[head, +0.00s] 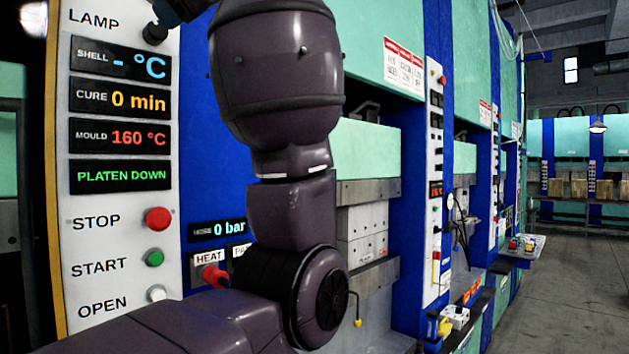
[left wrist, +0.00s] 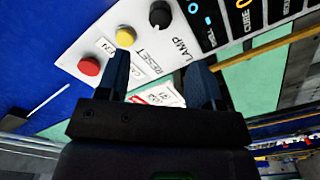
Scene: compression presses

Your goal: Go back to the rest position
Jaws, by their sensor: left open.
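My left arm (head: 278,80) fills the middle of the head view and bends upward in front of the press. My left gripper (left wrist: 161,70) shows in the left wrist view with its two dark fingers spread and nothing between them. Its fingers overlap the upper part of the white control panel (left wrist: 130,22). The left fingertip appears close to a yellow button (left wrist: 125,37); I cannot tell whether they touch. A black lamp knob (left wrist: 160,13) lies beyond the gap between the fingers. My right gripper is out of view.
The panel in the head view (head: 112,200) reads mould 160 °C and PLATEN DOWN, above a red stop button (head: 158,219) and green start button (head: 154,258). A red heat switch (head: 214,276) sits behind my arm. More presses (head: 462,180) line the right; the floor (head: 575,290) there is clear.

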